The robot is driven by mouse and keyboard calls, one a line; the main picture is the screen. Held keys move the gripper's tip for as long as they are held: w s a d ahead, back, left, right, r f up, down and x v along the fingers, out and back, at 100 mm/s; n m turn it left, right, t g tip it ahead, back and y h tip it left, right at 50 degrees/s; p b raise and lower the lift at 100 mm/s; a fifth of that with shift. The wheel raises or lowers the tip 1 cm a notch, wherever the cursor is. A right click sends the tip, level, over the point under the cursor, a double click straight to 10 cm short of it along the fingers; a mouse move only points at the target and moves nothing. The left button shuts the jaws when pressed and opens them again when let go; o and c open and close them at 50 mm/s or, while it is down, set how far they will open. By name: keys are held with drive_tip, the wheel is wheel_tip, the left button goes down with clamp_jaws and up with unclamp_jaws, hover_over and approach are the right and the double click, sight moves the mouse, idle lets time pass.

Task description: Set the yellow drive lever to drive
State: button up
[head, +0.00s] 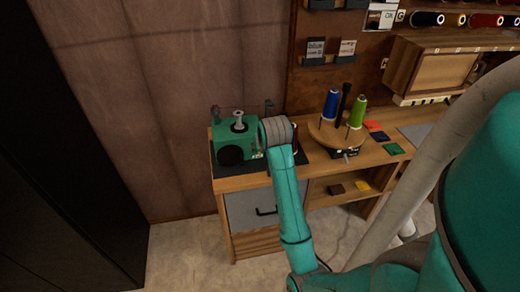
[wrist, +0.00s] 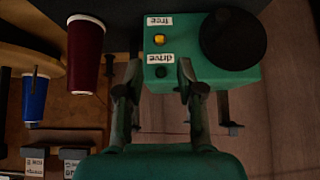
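The green winder box (head: 228,150) stands at the left end of the bench, a dark round disc on its front. In the wrist view the box (wrist: 225,80) shows upside down, with white "free" (wrist: 158,20) and "drive" (wrist: 160,57) labels. The small yellow lever (wrist: 159,39) shows next to the "free" label; a small dark round spot (wrist: 161,72) lies by the "drive" label. My gripper (wrist: 158,95) is open and empty, its fingers apart at the box's near edge, short of the lever. In the head view my wrist hides the fingers and the lever.
A dark red cone (wrist: 86,55) stands close beside the box. A round wooden stand (head: 325,132) holds blue (head: 330,105) and green (head: 357,112) spools to the right. A silver spool (head: 238,119) sits on top of the box. The wall rises behind.

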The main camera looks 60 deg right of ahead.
drive_tip(key=shift+v, duration=2.15)
drive_tip(key=s+a+f+n+t+y, duration=0.1)
drive_tip(key=s+a+f+n+t, duration=0.15)
drive_tip(key=a+f, duration=0.75)
drive_tip(key=s+a+f+n+t, duration=0.25)
drive_tip(key=a+f, duration=0.35)
drive_tip(key=a, duration=0.8)
drive_tip(key=s+a+r+n+t+y, duration=0.1)
drive_tip(key=s+a+n+t+y, duration=0.15)
drive_tip(key=s+a, duration=0.8)
drive_tip(key=s+a+r+n+t+y, duration=0.2)
drive_tip(key=s+a+r, duration=0.3)
drive_tip(key=s, duration=0.5)
wheel_tip(320, 180, up, 2)
drive_tip(key=shift+s+r, duration=0.15)
drive_tip(key=shift+s, duration=0.2)
drive_tip(key=shift+a+n, duration=0.1)
drive_tip(key=shift+n, duration=0.15)
